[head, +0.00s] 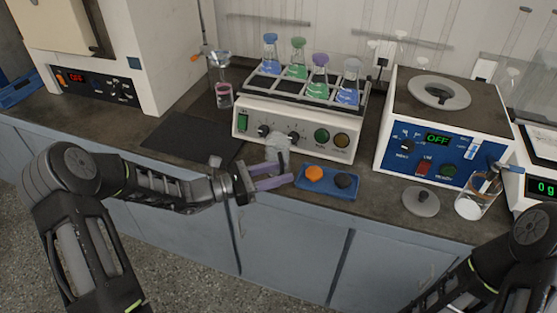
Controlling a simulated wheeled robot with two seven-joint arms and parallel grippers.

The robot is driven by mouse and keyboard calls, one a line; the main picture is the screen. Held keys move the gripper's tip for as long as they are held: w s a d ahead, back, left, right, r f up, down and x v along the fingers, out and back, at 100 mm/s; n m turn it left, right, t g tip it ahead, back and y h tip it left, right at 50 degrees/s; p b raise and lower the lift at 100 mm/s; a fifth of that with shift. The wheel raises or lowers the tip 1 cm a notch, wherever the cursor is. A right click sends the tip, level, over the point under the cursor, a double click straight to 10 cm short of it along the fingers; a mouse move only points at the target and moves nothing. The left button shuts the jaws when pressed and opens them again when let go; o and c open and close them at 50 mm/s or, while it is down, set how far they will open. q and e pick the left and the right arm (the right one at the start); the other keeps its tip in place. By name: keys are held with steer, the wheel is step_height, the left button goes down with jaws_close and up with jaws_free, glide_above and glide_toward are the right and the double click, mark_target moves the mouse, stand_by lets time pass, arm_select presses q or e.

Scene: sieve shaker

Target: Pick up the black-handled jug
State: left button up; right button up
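A clear jug-like vessel (278,147) stands at the front of the bench, before the white shaker with flasks. Its lower part is partly hidden by my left gripper, and I cannot make out the colour of its handle. My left gripper (289,172) reaches in from the left at the bench's front edge. Its two purple fingers are apart and point right, just in front of the vessel. I see nothing clearly held between them, and cannot tell whether they touch the vessel. My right arm shows at the lower right; its gripper is out of the picture.
A blue tray (327,193) with an orange and a black lid lies right of the gripper. The flask shaker (295,137) stands behind. Further right are a grey disc (421,202), a glass beaker (470,208) with white contents and a blue-fronted device (421,163). A dark mat (185,141) lies left.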

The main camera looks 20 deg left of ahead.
arm_select(q)
steer(key=shift+w+d, duration=0.3)
steer(key=shift+d, duration=0.15)
steer(key=shift+c, duration=0.5)
jaws_close()
stand_by(1.0)
